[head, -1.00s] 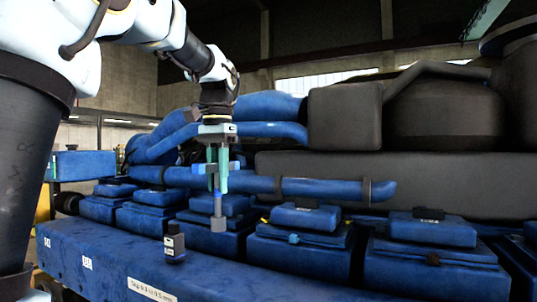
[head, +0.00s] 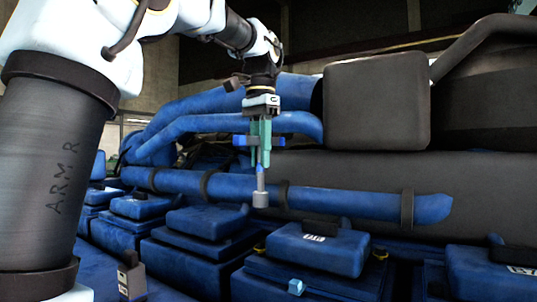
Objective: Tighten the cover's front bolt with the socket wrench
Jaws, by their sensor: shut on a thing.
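My gripper (head: 260,160) has teal fingers and is shut on the socket wrench. The wrench (head: 261,184) has a blue cross handle, a thin shaft and a grey socket (head: 261,200) at its lower end. It hangs upright, with the socket pointing down. A light blue bolt head (head: 297,287) stands out at the front of a blue cover (head: 316,249) near the bottom of the view. The socket appears above and left of this bolt, clearly apart from it. The depth between them is hard to judge.
Several similar blue covers line the engine, including one at left (head: 207,222) and one at right (head: 490,270). A long blue pipe (head: 335,199) runs behind the wrench. A large grey block (head: 376,100) is at upper right.

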